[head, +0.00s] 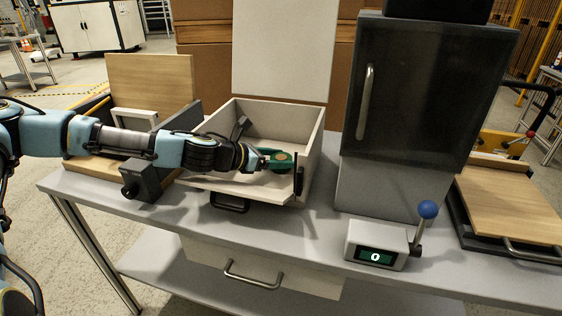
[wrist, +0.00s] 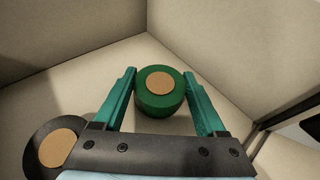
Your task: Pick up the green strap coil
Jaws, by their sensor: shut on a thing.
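The green strap coil (wrist: 174,104) is a round green roll with a tan core. In the wrist view it sits between the two teal fingers of my gripper (wrist: 163,98), which is shut on it. The coil is inside the pale open-topped box (head: 311,150); I cannot tell whether it touches the floor. In the head view my gripper (head: 279,159) reaches into this box from the left, and the coil is hard to tell apart from the teal fingers.
A black coil with a tan core (wrist: 40,150) lies in the box at the lower left of the wrist view. The box's walls stand close around my gripper. A dark-doored cabinet (head: 415,90) stands to the right. A lever box (head: 377,247) with a blue knob is at the front.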

